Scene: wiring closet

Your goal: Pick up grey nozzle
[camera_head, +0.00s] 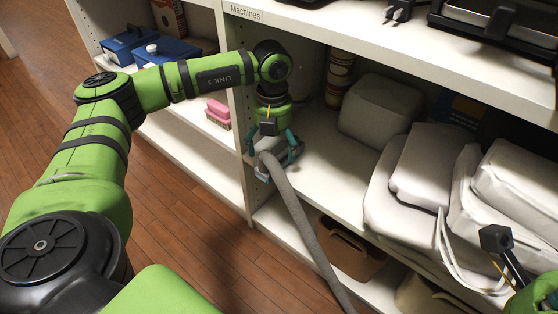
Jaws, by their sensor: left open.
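A grey hose-like nozzle (298,218) slants from the front edge of the middle shelf down to the bottom of the picture. Its upper end lies right at my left gripper (277,148), which points down at the shelf edge. The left gripper is open, with its teal fingers around or just above that end; I cannot tell if they touch it. The gripper partly hides the nozzle's end. A part of my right gripper (497,240) shows dark at the lower right, and its jaws are not clear.
An upright shelf divider (243,130) stands close to the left gripper. White folded bags (410,190) and a grey-green case (380,108) fill the shelf to the right. A brown bin (350,250) sits below. Wooden floor (170,215) is clear at left.

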